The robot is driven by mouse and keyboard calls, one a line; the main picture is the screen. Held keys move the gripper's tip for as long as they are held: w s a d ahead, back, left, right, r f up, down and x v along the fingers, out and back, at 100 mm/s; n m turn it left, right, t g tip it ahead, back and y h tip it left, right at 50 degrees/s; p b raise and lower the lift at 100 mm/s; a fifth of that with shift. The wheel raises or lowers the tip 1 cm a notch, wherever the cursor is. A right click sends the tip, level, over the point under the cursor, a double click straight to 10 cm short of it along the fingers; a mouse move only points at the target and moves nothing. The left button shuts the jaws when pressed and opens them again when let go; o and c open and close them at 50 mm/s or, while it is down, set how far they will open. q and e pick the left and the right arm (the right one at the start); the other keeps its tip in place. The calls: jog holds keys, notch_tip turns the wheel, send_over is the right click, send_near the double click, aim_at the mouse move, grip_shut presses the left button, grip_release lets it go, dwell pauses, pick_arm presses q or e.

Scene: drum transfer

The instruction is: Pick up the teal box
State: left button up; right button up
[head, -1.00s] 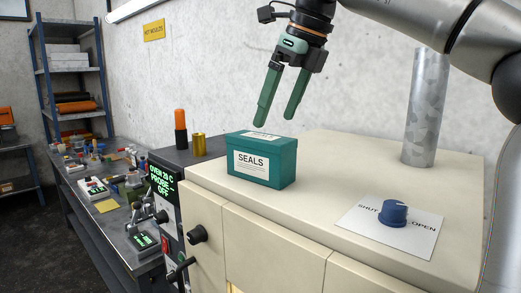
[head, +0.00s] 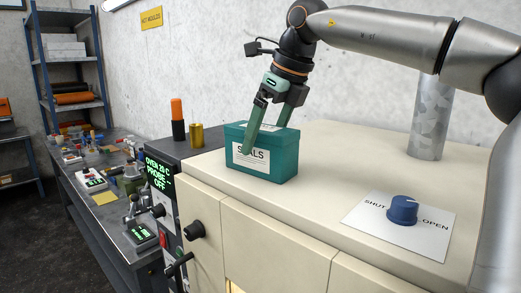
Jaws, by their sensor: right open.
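The teal box (head: 280,165) with a white label reading SEALS, partly hidden by a finger, stands upright on the cream cabinet top (head: 340,220) near its left end. My right gripper (head: 263,138) has come down at the box with its fingers apart. One green finger is in front of the label side; the other reaches down at the far side, its tip hidden behind the box. The jaws are open around the box, and I cannot tell if either finger touches it. My left gripper is not in view.
An orange-and-black cylinder (head: 178,120) and a brass cylinder (head: 196,135) stand left of the box. A blue knob (head: 403,210) on a SHUT/OPEN plate is at the right. A metal pipe (head: 430,120) rises behind. A cluttered bench (head: 100,215) is at the left.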

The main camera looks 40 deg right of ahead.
aim_at(260, 151)
jog(key=x, duration=0.4)
jog(key=shift+s+d, duration=0.1)
jog(key=shift+d, duration=0.1)
grip_shut()
dwell(0.6)
